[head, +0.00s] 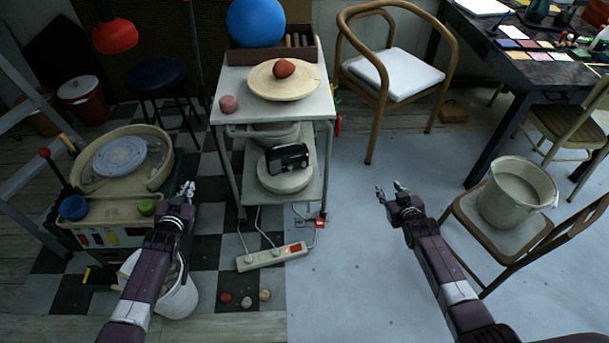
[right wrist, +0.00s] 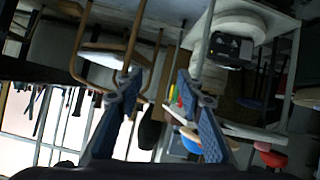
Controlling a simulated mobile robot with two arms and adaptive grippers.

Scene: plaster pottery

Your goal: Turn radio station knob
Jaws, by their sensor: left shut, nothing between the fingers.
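A small black radio (head: 288,158) stands on a round pale slab (head: 285,182) on the lower shelf of the trolley. Its front faces me, but its knobs are too small to tell apart. In the right wrist view the radio (right wrist: 232,47) appears upside down at the upper right, beyond the fingers. My left gripper (head: 186,190) is shut and empty, to the left of the trolley and apart from it. My right gripper (head: 392,190) is open and empty, right of the trolley and well apart from the radio; its spread fingers (right wrist: 158,88) show in the right wrist view.
The trolley's top (head: 222,108) bears a plate and a blue ball. A white power strip (head: 271,257) with cables lies before it. A pottery wheel (head: 119,157) stands left, a chair with a bucket (head: 517,192) right. The floor between trolley and right chair is clear.

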